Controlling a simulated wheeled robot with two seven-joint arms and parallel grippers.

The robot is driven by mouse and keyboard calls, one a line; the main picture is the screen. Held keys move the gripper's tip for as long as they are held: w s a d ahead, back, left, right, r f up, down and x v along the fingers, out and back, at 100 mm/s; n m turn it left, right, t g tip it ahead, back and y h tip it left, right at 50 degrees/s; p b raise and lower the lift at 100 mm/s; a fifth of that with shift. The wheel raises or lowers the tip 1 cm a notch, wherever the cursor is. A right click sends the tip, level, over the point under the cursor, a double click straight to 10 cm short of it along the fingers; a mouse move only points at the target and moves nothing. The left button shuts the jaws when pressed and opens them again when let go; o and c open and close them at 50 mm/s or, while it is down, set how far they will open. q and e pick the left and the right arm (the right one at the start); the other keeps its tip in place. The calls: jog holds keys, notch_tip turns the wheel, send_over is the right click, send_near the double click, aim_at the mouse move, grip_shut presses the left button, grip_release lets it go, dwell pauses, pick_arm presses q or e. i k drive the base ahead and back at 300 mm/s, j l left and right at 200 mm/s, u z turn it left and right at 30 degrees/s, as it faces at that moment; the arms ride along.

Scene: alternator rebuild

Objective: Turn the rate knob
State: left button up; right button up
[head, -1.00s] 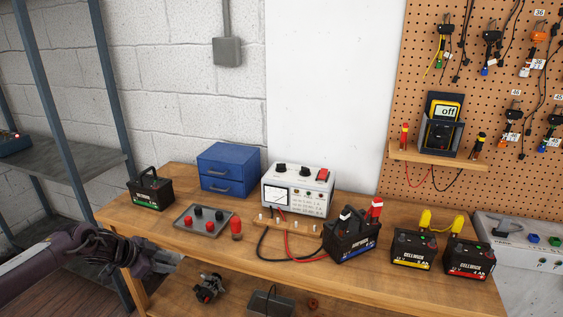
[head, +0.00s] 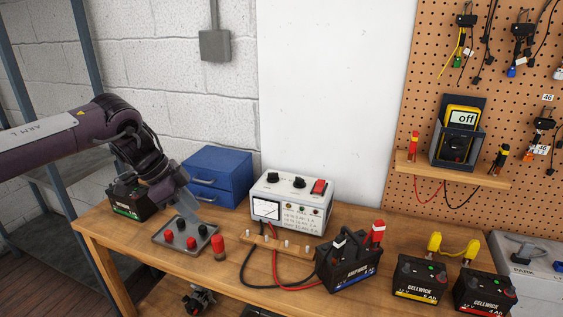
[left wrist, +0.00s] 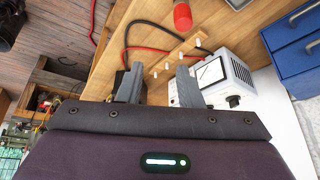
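The white charger (head: 292,204) stands on the wooden bench with a needle meter on its front and a red switch on top. Two black knobs, one left (head: 273,178) and one right (head: 299,182), sit on top; I cannot tell which is the rate knob. The charger also shows in the left wrist view (left wrist: 238,72). My left gripper (head: 198,208) is above the small tray, left of the charger and apart from it. In the left wrist view its two fingers (left wrist: 160,82) stand apart with nothing between them. My right gripper is out of view.
A grey tray (head: 163,240) holds red and black caps; a red cap (head: 218,247) stands beside it. A blue drawer box (head: 224,169) is behind. A blue-labelled battery (head: 346,264) and cables lie in front of the charger. More batteries (head: 419,280) stand right.

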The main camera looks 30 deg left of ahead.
aim_at(272, 177)
jog(key=i, duration=1.05)
